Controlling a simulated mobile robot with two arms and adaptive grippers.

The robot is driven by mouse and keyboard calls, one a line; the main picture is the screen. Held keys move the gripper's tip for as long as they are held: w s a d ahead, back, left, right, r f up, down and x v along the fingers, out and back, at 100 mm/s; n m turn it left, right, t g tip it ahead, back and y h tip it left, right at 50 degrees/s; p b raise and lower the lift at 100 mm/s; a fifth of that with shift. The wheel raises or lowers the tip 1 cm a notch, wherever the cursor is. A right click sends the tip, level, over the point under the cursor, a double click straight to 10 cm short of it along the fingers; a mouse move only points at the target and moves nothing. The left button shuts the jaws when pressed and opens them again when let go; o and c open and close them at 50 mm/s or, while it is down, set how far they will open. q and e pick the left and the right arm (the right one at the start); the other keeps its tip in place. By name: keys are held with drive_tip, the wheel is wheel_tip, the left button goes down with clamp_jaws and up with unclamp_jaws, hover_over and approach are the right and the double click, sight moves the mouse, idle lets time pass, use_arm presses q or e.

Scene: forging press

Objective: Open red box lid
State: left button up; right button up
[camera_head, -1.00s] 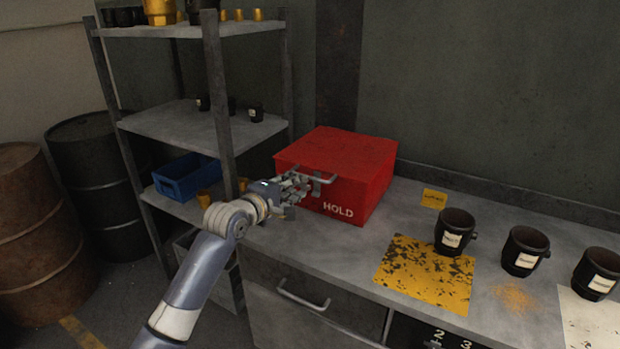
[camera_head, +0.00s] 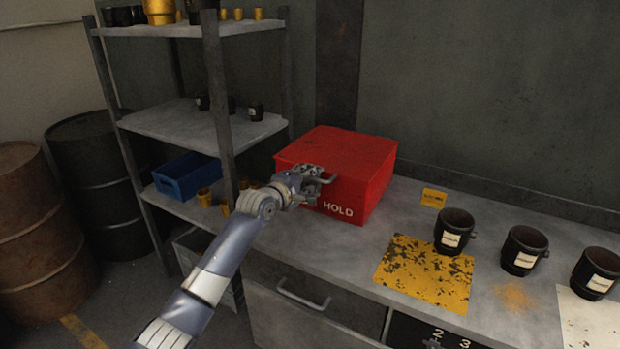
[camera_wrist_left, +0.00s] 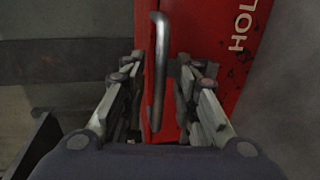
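The red box (camera_head: 345,160) marked HOLD stands on the grey workbench with its lid down. A metal handle (camera_head: 327,178) sits on its front near the lid's edge. My left gripper (camera_head: 311,180) is at the handle, in front of the box. In the left wrist view the gripper (camera_wrist_left: 160,100) is open, with a finger on each side of the handle (camera_wrist_left: 159,65) and visible gaps beside the bar. The red box front (camera_wrist_left: 205,40) lies behind the handle there. My right gripper is in neither view.
Black cups (camera_head: 455,230) with labels stand on the workbench (camera_head: 345,248) to the right, near a worn yellow sheet (camera_head: 425,272). A metal shelf (camera_head: 200,128) with a blue bin (camera_head: 187,176) stands left of the box. Barrels (camera_head: 40,235) stand at the far left.

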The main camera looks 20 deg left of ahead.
use_arm(q)
drive_tip(key=shift+c, duration=0.6)
clamp_jaws()
drive_tip(key=shift+r, duration=0.1)
